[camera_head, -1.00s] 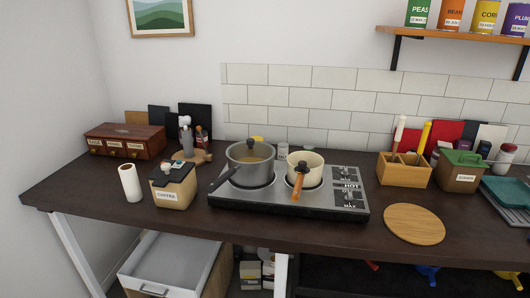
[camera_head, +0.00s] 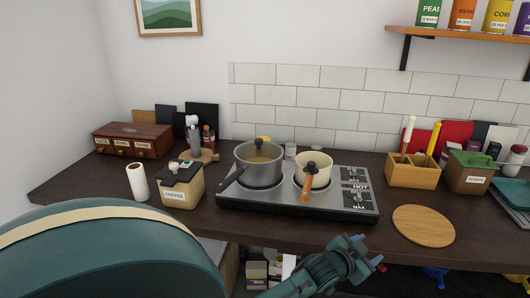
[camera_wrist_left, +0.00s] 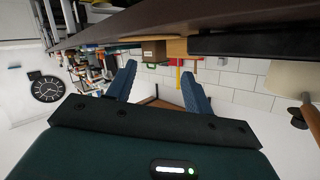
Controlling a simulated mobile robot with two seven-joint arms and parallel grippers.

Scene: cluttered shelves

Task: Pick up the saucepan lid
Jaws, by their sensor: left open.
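The saucepan lid (camera_head: 262,158) looks like a glass lid with a dark knob. It rests on the grey saucepan (camera_head: 260,172), which stands on the left plate of the hob (camera_head: 335,211). My left gripper (camera_head: 368,252) is low at the front edge of the counter, in front of and right of the hob. It is apart from the lid. In the left wrist view its two blue fingers (camera_wrist_left: 159,72) are spread with nothing between them. The lid is not recognisable in that view. My right gripper is not in view.
A cream pan (camera_head: 313,171) with a wooden handle pointing forward stands right of the saucepan. A coffee canister (camera_head: 181,188) stands left of the hob. A round wooden board (camera_head: 423,226) and a utensil box (camera_head: 413,174) are to the right. Bare counter lies around the board.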

